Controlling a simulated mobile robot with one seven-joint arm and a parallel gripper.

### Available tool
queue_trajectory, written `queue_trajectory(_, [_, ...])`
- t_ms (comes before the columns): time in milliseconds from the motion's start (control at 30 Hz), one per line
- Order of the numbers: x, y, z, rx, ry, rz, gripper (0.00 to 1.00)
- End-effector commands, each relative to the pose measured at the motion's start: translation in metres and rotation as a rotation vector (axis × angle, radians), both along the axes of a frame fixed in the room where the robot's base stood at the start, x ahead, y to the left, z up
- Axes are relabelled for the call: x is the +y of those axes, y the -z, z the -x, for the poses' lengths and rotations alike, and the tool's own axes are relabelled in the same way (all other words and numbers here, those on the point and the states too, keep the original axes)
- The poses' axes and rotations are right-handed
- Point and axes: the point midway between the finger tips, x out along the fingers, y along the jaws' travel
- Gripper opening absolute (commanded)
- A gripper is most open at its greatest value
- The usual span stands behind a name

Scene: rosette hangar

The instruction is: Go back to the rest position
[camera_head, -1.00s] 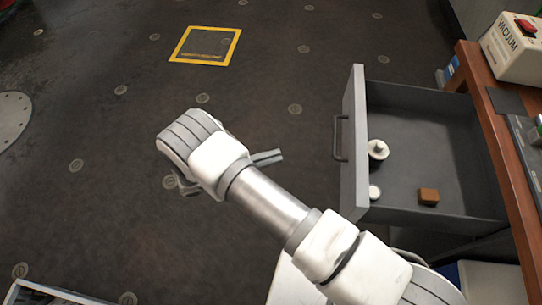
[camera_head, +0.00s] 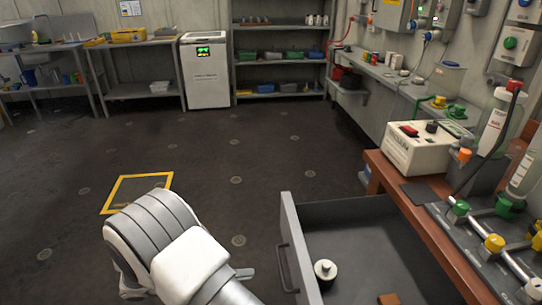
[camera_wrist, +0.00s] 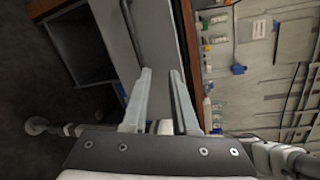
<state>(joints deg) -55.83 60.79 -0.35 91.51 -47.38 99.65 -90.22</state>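My gripper (camera_wrist: 161,75) shows in the wrist view with its two pale fingers apart and nothing between them. Behind the fingers are grey panels and a wooden edge.
The grey drawer (camera_head: 292,235) stands open, with a white knobbed piece (camera_head: 325,270) and a brown block (camera_head: 389,299) inside. A wooden bench (camera_head: 430,215) carries a vacuum box (camera_head: 418,150). Floor is open around the yellow-framed square (camera_head: 122,181); shelves (camera_head: 280,67) stand behind.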

Motion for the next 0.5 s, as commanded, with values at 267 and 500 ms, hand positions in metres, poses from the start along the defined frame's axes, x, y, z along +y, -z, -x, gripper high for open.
queue_trajectory(267, [-0.047, -0.057, -0.009, -0.251, 0.268, -0.292, 0.27])
queue_trajectory(500, [-0.086, -0.099, -0.003, -0.495, 0.521, -0.506, 0.27])
